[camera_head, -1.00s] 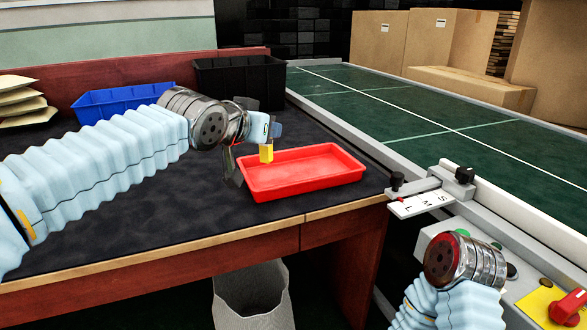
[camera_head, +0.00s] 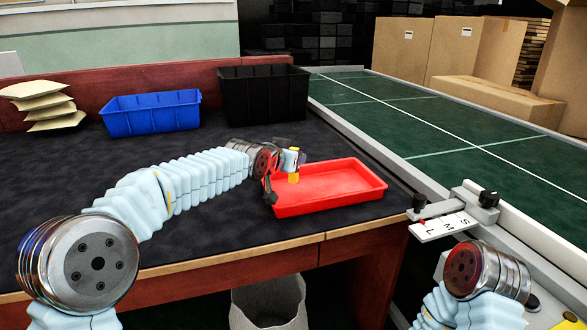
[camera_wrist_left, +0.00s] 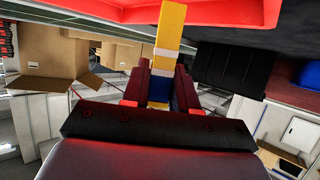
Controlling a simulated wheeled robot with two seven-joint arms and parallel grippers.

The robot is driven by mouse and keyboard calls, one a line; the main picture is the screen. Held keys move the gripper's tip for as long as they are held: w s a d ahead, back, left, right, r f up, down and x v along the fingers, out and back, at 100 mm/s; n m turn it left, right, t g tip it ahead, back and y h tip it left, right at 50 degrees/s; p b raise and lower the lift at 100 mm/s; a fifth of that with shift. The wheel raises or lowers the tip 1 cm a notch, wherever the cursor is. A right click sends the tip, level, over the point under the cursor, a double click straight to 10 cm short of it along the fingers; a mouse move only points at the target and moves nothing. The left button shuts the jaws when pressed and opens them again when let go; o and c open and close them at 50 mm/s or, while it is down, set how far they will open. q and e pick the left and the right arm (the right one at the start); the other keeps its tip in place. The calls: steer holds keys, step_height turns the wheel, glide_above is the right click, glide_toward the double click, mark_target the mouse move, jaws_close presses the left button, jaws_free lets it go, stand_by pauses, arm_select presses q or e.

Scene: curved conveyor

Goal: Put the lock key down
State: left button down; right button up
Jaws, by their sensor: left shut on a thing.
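My left gripper (camera_head: 291,166) is shut on the lock key (camera_head: 293,178), a small yellow piece over the left part of the red tray (camera_head: 375,193). In the left wrist view the key (camera_wrist_left: 170,28) shows as a yellow bar with white bands and a blue part. It is clasped between the two dark red fingers of the gripper (camera_wrist_left: 160,82). The red tray (camera_wrist_left: 225,12) fills the top of that view. I cannot tell if the key touches the tray. The tray's floor looks otherwise empty. My right arm's wrist shows at lower right, but its gripper does not.
A blue bin (camera_head: 150,113) and a black bin (camera_head: 263,95) stand at the back of the desk (camera_head: 60,185), beside stacked padded envelopes (camera_head: 45,105). A green conveyor (camera_head: 430,125) runs along the right. A sliding S-M-L marker (camera_head: 443,228) sits at its edge. A waste bin (camera_head: 268,303) stands below.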

arm_select(q)
steer(key=shift+w+f, duration=0.25)
steer(key=f, duration=0.2)
steer(key=shift+w+f, duration=0.25)
steer(key=shift+f, duration=0.6)
steer(key=shift+f, duration=0.1)
steer(key=c, duration=0.9)
jaws_free()
steer(key=shift+r, duration=0.25)
steer(key=b+v, duration=0.2)
steer(key=v, duration=1)
steer(key=shift+f, duration=0.2)
